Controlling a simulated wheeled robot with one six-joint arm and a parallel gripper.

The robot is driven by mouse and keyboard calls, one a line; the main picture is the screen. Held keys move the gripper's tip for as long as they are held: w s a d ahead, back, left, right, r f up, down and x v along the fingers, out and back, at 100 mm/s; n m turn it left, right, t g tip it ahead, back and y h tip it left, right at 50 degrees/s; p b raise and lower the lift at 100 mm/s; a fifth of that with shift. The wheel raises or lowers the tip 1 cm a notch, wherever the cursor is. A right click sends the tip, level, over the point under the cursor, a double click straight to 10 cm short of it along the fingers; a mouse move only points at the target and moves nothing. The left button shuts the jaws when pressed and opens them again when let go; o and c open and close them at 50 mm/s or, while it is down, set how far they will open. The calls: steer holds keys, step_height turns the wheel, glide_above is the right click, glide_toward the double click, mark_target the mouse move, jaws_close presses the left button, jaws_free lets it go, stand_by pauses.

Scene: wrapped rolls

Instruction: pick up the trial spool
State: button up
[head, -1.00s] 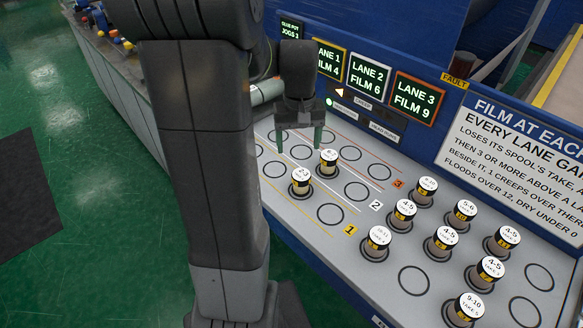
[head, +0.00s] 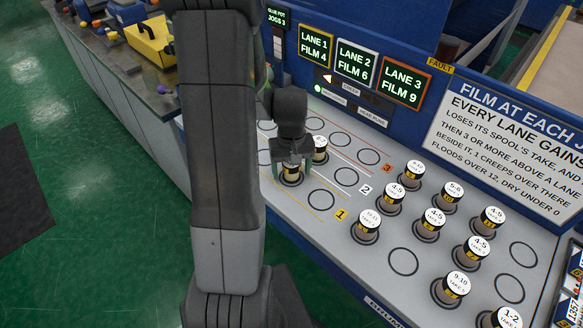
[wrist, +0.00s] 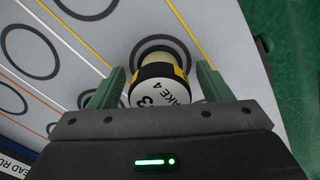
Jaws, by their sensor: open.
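A spool (head: 291,172) with a white top and black-and-yellow band stands in a ring on lane 1. In the wrist view this spool (wrist: 159,88) shows part of a label ending in 3 and "TAKE 4". My gripper (head: 293,166) is over it, with one green finger on each side. In the wrist view my gripper (wrist: 157,82) is open, with a gap visible beside the spool at each finger. I cannot read the word trial on any spool. A second spool (head: 320,150) stands close behind on lane 2, partly hidden by my gripper.
Several similar spools stand to the right, including one labelled 9-10 (head: 450,291). Empty rings (head: 321,200) lie between. Lane displays (head: 357,64) and a blue panel rise behind the grey deck. A yellow box (head: 150,45) sits at the far left.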

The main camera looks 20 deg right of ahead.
steer(key=shift+f, duration=0.1)
steer(key=c, duration=1.2)
